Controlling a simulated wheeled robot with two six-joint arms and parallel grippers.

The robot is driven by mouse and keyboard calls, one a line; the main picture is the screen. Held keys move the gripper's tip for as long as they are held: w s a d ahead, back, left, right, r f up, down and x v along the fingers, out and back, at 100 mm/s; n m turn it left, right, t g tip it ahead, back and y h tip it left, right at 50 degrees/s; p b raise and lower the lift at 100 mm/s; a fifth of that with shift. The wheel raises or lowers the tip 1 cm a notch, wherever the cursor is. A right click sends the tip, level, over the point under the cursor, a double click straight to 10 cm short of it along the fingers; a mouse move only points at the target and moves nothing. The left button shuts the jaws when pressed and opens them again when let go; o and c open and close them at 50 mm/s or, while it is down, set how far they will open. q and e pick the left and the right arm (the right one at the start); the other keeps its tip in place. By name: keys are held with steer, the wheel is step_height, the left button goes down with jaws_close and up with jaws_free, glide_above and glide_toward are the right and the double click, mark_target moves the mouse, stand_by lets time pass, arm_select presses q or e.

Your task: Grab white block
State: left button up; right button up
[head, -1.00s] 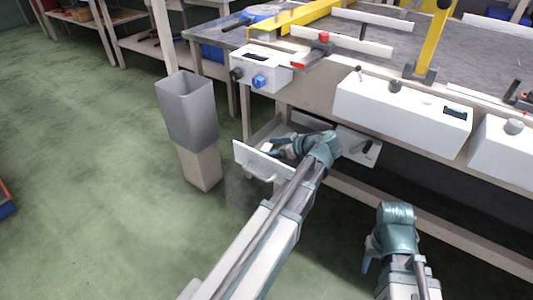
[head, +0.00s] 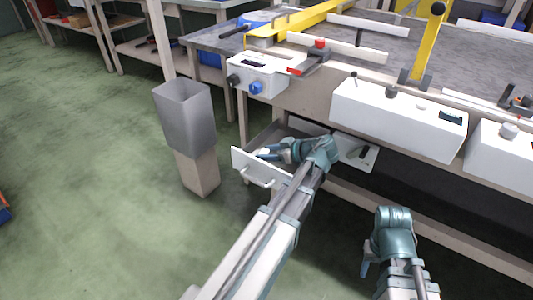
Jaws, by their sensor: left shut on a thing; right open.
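My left gripper (head: 266,153) is at the open drawer (head: 250,168) under the workbench, just behind its white front panel. Its jaws are shut on a small pale thing, which I take to be the white block; the fingers hide most of it. My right gripper (head: 366,268) hangs low at the lower right, in front of the bench. It is open and empty, away from the drawer.
A grey bin (head: 187,115) on a beige pedestal stands left of the drawer. A white control box (head: 258,79) with a blue knob sits above the drawer. A longer white box (head: 395,112) fronts the bench.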

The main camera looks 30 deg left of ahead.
step_height(320, 180, up, 10)
steer(key=p, duration=0.9)
